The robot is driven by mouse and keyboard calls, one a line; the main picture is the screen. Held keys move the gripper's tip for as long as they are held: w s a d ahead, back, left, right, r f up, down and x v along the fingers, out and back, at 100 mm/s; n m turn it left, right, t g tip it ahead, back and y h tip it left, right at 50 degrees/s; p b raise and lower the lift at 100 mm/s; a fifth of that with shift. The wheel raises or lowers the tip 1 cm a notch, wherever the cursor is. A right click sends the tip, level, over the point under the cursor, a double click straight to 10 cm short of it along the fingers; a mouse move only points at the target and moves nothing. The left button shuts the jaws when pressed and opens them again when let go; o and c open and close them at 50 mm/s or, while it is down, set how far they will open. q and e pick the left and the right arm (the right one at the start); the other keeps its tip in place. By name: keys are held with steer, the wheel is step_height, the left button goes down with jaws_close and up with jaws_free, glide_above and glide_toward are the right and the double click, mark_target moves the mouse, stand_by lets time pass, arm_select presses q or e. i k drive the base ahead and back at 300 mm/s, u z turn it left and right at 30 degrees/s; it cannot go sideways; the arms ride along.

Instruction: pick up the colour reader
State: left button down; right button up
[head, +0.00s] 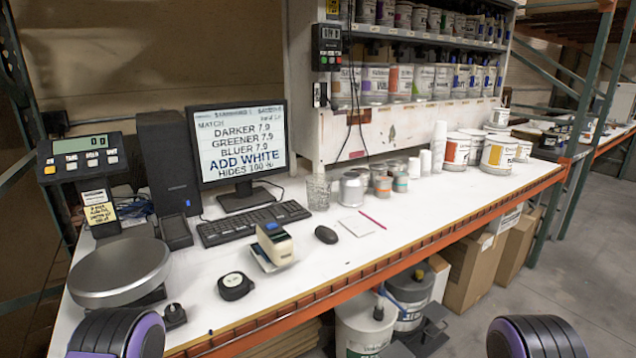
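The device that looks like the colour reader (276,246) is a small cream and dark unit with a blue patch on its top. It sits on a small flat plate or card on the white worktop, in front of the keyboard and left of the mouse. Nothing is touching it from my side. Rounded black and purple parts of my arms show at the bottom left and bottom right edges of the head view. Neither gripper's fingers can be seen.
A black tape measure (236,286) lies just front-left of the reader. The mouse (326,234) is to its right and the keyboard (254,223) behind. A round scale pan (121,269) stands at left. Cans (352,189) and a clear cup (318,193) stand behind. The worktop's orange front edge (400,268) is close.

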mark_target(277, 244)
steer(key=k, duration=0.25)
steer(key=z, duration=0.45)
steer(key=i, duration=0.95)
steer(key=u, duration=0.85)
steer(key=i, duration=0.35)
steer(key=u, duration=0.25)
